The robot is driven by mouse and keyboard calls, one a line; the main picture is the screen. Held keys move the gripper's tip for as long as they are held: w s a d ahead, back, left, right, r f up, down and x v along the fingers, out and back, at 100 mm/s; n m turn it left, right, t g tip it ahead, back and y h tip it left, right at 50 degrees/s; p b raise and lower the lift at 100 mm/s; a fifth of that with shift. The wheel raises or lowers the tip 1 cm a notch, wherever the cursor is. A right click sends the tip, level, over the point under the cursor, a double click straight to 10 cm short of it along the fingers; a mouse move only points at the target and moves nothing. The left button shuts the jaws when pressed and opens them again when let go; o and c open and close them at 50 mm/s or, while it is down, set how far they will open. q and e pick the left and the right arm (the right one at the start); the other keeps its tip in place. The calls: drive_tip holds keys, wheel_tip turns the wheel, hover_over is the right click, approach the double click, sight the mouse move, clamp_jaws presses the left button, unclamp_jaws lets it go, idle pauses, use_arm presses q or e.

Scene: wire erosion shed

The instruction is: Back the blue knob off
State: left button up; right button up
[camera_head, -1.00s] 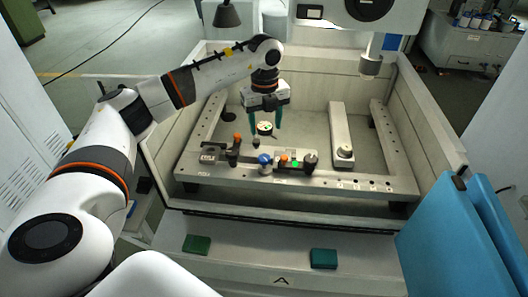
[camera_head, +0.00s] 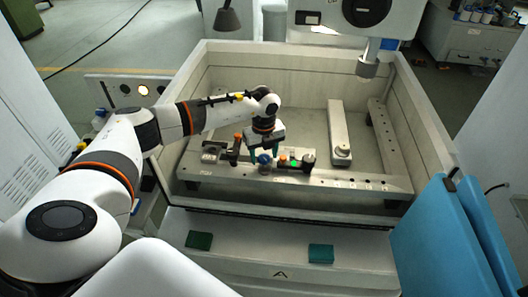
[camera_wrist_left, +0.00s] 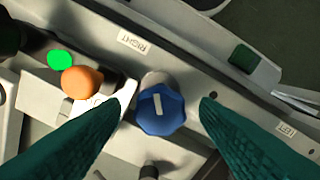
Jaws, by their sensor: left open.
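The blue knob (camera_head: 264,159) sits on the front rail of the frame inside the tank. In the left wrist view the blue knob (camera_wrist_left: 161,109) is a faceted cap with a white bar mark. My left gripper (camera_head: 264,154) is right above the knob, pointing down. Its two green fingers are open, and in the wrist view (camera_wrist_left: 165,108) they stand on either side of the knob with gaps between. I cannot tell how far the tips are above it. My right gripper is in neither view.
An orange knob (camera_wrist_left: 82,82) and a green button (camera_wrist_left: 60,60) are close beside the blue knob. Tank walls (camera_head: 420,110) enclose the area. Two green blocks (camera_head: 199,240) lie on the front ledge.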

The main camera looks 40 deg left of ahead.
use_arm(q)
drive_tip(key=shift+c, duration=0.4)
drive_tip(key=c, duration=0.9)
